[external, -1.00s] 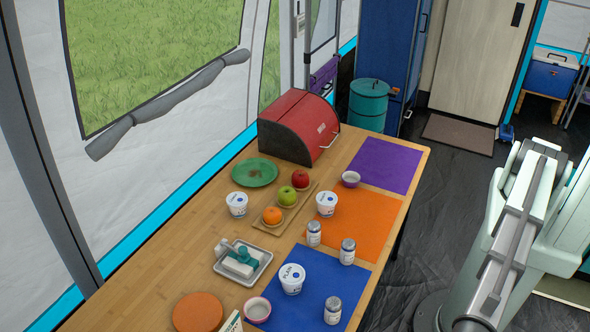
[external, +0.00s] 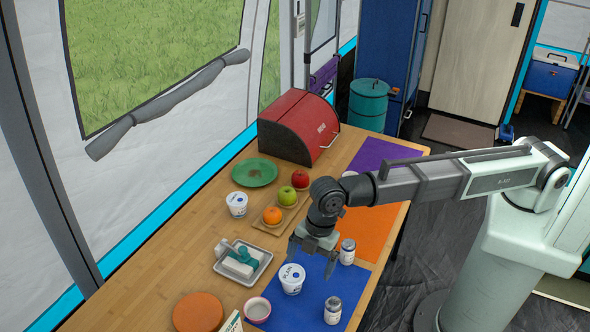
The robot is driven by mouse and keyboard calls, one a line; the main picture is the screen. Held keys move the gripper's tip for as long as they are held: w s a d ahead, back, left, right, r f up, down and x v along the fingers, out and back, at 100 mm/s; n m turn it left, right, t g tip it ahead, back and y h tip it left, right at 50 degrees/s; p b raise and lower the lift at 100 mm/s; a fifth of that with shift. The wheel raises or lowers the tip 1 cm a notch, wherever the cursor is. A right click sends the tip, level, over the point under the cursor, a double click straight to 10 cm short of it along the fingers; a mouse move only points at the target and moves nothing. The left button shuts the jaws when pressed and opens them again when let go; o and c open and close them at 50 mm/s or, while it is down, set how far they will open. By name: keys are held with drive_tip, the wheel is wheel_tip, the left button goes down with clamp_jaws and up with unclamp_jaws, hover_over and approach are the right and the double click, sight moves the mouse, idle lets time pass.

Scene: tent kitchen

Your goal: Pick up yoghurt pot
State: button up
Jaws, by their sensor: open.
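My gripper (external: 311,258) is open and points down over the blue mat (external: 312,298), with nothing seen between its fingers. A white yoghurt pot (external: 291,280) with a plain label stands upright on this mat, just below and left of the fingers in the picture. I cannot tell whether they touch. A second white yoghurt pot (external: 237,204) stands on the bare wood by the green plate (external: 254,172). A third pot, seen earlier on the orange mat (external: 372,228), is hidden behind my arm.
A fruit board (external: 263,225), a butter dish (external: 258,274), a pink bowl (external: 257,310) and an orange disc (external: 198,312) lie left. A red bread bin (external: 298,128) stands at the back.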

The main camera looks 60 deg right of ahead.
drive_tip(key=w+d+m+h, duration=0.1)
drive_tip(key=w+d+m, duration=0.2)
drive_tip(key=d, duration=0.8)
drive_tip(key=w+d+m+g, duration=0.1)
drive_tip(key=w+d+m, duration=0.15)
drive_tip(key=d, duration=0.85)
drive_tip(key=w+d+m+h, duration=0.15)
drive_tip(key=w+d, duration=0.25)
drive_tip(key=d, duration=0.7)
drive_tip(key=shift+m, duration=0.4)
drive_tip(key=f, duration=0.6)
drive_tip(key=shift+s+a+f, duration=0.15)
drive_tip(key=shift+a+f, duration=0.05)
drive_tip(key=shift+f, duration=0.1)
drive_tip(key=shift+w+d+f, duration=0.1)
drive_tip(key=shift+f, duration=1.25)
drive_tip(key=shift+w+d+f, duration=0.1)
drive_tip(key=shift+f, duration=1.25)
drive_tip(key=shift+c, duration=0.3)
drive_tip(key=c, duration=1)
drive_tip(key=shift+r, duration=0.1)
